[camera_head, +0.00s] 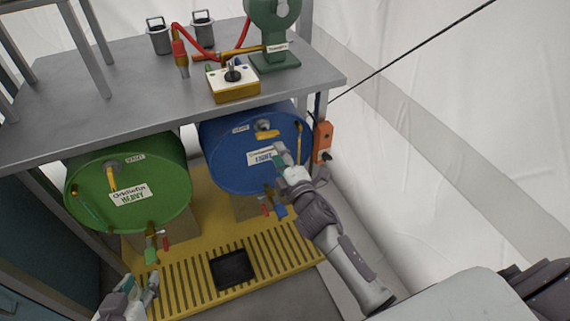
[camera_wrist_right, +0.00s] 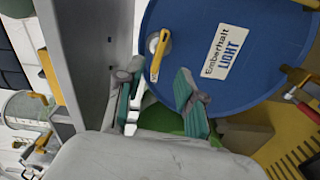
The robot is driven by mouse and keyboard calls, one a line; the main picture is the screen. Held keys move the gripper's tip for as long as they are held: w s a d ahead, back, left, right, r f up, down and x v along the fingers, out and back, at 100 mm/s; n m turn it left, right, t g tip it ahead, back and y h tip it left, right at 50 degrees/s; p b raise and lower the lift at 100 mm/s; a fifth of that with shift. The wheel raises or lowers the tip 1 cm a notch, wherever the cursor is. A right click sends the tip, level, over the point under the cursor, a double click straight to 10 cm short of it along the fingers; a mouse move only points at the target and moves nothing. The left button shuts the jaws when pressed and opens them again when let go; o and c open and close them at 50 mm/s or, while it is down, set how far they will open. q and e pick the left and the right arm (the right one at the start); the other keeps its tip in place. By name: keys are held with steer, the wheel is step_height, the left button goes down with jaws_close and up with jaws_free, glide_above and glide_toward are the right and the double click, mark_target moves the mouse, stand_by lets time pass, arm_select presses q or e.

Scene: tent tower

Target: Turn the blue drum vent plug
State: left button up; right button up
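The blue drum (camera_head: 228,158) lies under the workbench with its round end facing me. Its vent plug (camera_head: 264,132), a grey cap with a yellow handle, sits near the top of that end, and the handle lies roughly level. My right gripper (camera_head: 283,156) is in front of the drum, below and right of the plug. In the right wrist view the plug (camera_wrist_right: 159,54) shows ahead, beyond the gap between the open, empty fingers (camera_wrist_right: 157,82), not touching them. My left gripper (camera_head: 138,288) is low at the left, apart from the drums, its fingers apparently spread and empty.
A green drum (camera_head: 165,190) lies left of the blue one, both above a yellow slatted base (camera_head: 190,278). The workbench top (camera_head: 110,105) overhangs them. An orange box (camera_head: 322,136) hangs on the bench leg. Small valves stick out below both drum faces.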

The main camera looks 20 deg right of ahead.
steer(key=s, duration=0.4)
stand_by(0.4)
